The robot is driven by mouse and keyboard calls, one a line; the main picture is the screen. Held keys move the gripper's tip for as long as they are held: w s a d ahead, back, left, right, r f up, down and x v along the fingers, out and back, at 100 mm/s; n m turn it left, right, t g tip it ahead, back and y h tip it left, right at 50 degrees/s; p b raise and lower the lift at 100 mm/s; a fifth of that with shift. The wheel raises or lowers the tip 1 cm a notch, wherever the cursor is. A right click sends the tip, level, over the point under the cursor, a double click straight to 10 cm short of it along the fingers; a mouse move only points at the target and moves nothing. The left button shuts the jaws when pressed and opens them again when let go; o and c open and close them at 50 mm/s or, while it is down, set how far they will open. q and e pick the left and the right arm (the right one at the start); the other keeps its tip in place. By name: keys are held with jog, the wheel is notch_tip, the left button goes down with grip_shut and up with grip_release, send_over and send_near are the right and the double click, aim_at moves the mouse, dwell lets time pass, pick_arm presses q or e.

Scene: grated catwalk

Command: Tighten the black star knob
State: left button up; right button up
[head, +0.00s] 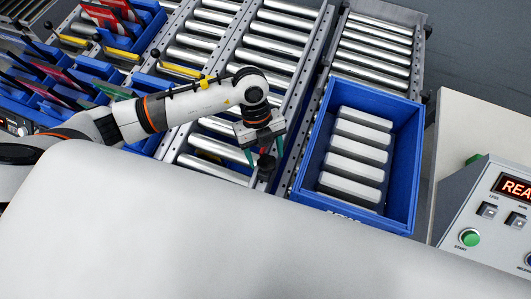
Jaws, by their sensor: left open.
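A small black knob (266,169) sits at the near end of the conveyor side rail, left of the blue crate; its star shape is too small to make out. My left gripper (264,157) reaches in from the left and points down over the knob. Its teal-tipped fingers are apart, one toward each side of the knob, and part of the knob's top is hidden by the gripper. I cannot tell whether the fingers touch it. My right gripper is out of view.
A blue crate (309,160) with several grey-white blocks stands right of the knob. Roller conveyors (270,46) run behind. Blue bins (147,37) with red items are at upper left. A control panel (490,225) with a green button is at right. A large pale surface fills the foreground.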

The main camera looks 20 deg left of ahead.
pick_arm(q)
jog(key=b+v, duration=0.2)
jog(key=v, duration=0.9)
jog(key=shift+s+f, duration=0.15)
